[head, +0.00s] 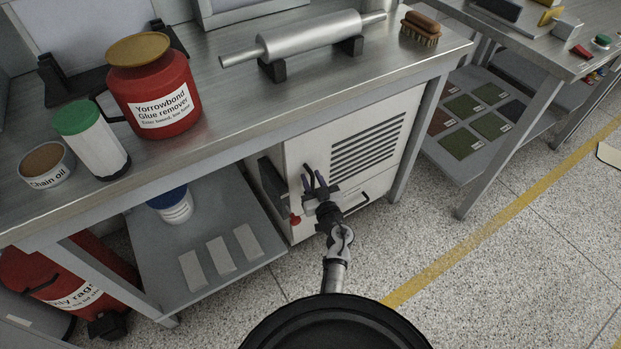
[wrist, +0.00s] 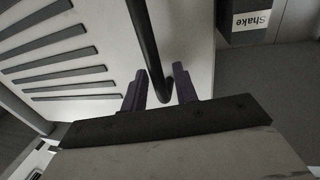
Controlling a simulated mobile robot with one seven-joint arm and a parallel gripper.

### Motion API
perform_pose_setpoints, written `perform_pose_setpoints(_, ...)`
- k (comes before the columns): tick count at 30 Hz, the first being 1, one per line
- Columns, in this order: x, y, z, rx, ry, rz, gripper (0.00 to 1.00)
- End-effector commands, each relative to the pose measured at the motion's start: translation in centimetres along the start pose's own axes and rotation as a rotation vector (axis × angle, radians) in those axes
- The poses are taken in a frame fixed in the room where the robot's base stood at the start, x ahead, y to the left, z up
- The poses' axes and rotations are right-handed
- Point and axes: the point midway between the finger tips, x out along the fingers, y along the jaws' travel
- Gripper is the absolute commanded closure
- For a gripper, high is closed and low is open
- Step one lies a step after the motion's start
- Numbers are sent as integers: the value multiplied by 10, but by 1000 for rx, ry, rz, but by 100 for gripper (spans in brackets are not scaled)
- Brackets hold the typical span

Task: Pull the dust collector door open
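The dust collector (head: 300,160) is a pale cabinet under the steel bench, with dark louvre slots in its front door (head: 370,140). The door looks shut. A dark bar handle (head: 310,172) is on the left part of the front. My gripper (head: 315,181) is at this handle, partly hiding it. In the wrist view, the black handle (wrist: 148,45) runs down between the two purple fingers of my gripper (wrist: 160,88). The fingers are apart, with a gap on each side of the bar, so my gripper is open around it.
A second dark handle (head: 357,204) is low on the cabinet front. A red knob (head: 295,220) sits at its left edge. The steel bench (head: 220,100) hangs over the cabinet, carrying a red glue remover jug (head: 160,100) and a roller (head: 310,37). Speckled floor in front is clear.

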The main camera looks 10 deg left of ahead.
Motion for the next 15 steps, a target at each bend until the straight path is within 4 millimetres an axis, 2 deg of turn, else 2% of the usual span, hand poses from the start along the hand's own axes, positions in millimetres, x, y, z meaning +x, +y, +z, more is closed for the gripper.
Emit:
perform_pose_setpoints(6, 0, 0, 0, 0, 0, 0, 72)
perform_pose_setpoints(12, 0, 0, 0, 0, 0, 0, 98)
perform_pose_setpoints(15, 0, 0, 0, 0, 0, 0, 100)
